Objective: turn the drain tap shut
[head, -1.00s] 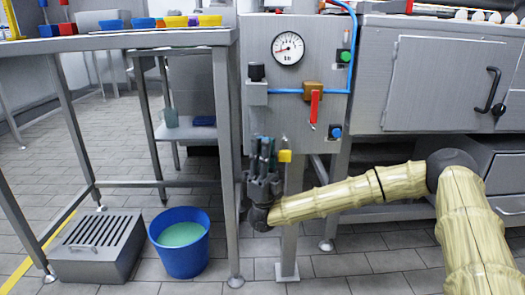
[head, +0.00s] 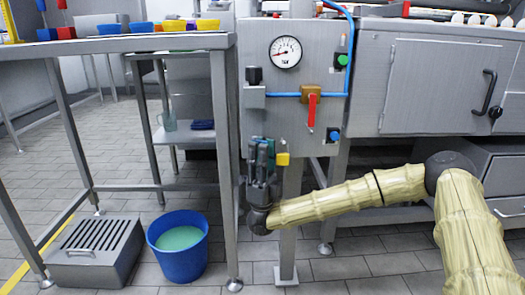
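A small yellow handle (head: 283,159), seemingly the drain tap's, shows low at the panel's stand, just right of my gripper's fingers. My gripper (head: 262,153) points upward beside it, in front of the stand and close to the table leg. The dark fingers overlap the place where the tap's body would be, so that body is hidden. I cannot tell whether the fingers touch the tap or how far apart they are. A red lever (head: 311,110) on a brass valve hangs straight down higher on the grey panel (head: 268,125).
A blue bucket (head: 178,262) with green liquid stands on the floor at left, beside a grey slotted box (head: 95,255). A steel table (head: 120,43) with colored bins is above them. A cabinet (head: 435,85) stands at right. A pressure gauge (head: 286,52) is on the panel.

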